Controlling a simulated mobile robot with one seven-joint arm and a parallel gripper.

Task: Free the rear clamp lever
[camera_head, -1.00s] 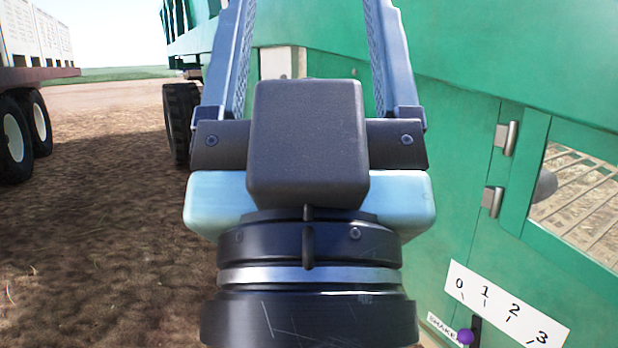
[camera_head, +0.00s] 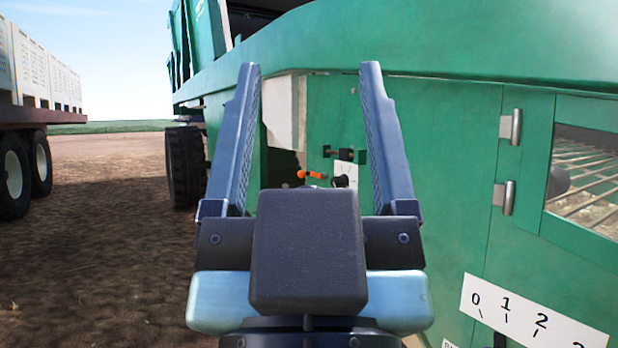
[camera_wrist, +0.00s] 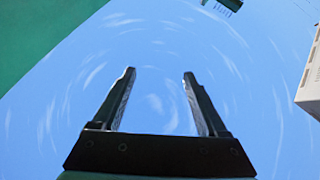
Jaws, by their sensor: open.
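My gripper (camera_head: 311,75) is open and empty in the head view, its two long fingers pointing up and away from me. In the wrist view my gripper (camera_wrist: 159,74) is also open, with only sky between the fingers. A small orange lever (camera_head: 311,174) shows between and beyond the fingers in the head view, low on the green machine's recessed side. I cannot tell whether it is the rear clamp lever. A dark knob (camera_head: 340,181) on a white plate sits just right of it, and a black fitting (camera_head: 346,154) is above. My gripper is apart from all of these.
The green machine (camera_head: 450,130) fills the right side, with metal hinges (camera_head: 508,127), a window (camera_head: 590,185) and a white number scale (camera_head: 520,318). A trailer with white crates (camera_head: 42,65) stands far left. Open soil (camera_head: 100,220) lies between.

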